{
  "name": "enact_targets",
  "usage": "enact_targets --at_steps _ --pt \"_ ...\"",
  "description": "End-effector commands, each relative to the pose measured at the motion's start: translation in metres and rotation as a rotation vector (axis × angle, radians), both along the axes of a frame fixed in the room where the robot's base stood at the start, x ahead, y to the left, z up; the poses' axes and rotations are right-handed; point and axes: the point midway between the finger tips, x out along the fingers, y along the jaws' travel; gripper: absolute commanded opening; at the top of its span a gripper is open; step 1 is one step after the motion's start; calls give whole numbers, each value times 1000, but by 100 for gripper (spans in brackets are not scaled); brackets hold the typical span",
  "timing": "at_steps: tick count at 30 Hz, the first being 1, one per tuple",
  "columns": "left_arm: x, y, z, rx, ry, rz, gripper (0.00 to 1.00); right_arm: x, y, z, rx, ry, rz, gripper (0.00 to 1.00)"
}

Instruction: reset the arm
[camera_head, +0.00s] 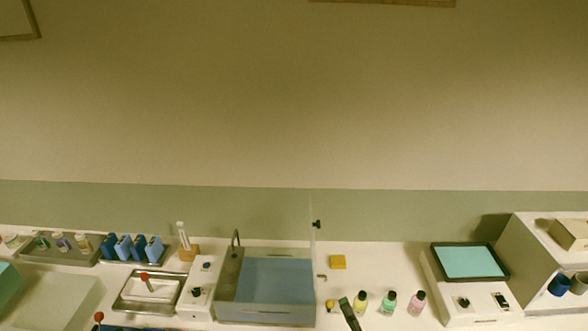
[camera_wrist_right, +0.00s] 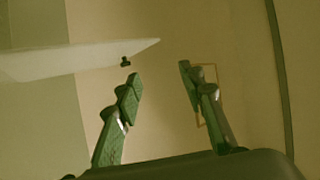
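My right gripper (camera_head: 349,314) shows small and dark at the bottom edge of the head view, just left of a row of small bottles. In the right wrist view my right gripper (camera_wrist_right: 160,72) has its two fingers spread apart with nothing between them. The bottles are a yellow one (camera_head: 360,302), a green one (camera_head: 388,302) and a pink one (camera_head: 417,303), standing upright on the counter. The gripper overlaps the picture close to the yellow bottle; whether they touch I cannot tell. My left gripper is not in view.
A yellow block (camera_head: 338,262) lies behind the bottles. A teal-topped device (camera_head: 470,262) stands at right. Trays with bottles and blue holders (camera_head: 123,247) are at left.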

Motion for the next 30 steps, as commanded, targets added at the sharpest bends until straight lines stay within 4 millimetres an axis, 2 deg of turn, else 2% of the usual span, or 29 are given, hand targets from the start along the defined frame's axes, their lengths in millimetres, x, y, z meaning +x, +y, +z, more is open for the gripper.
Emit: enact_targets --at_steps 8,17,23,26,30 --pt "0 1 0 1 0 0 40 6 11 -15 -123 56 -38 37" --pt "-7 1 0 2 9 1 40 12 18 -47 -348 162 -107 37" --pt "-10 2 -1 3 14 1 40 11 8 -92 -612 292 -177 37" --pt "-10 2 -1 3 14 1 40 2 -12 -127 -803 402 -215 37" --pt "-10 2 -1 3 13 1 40 -26 -55 -179 -1073 584 -242 37"
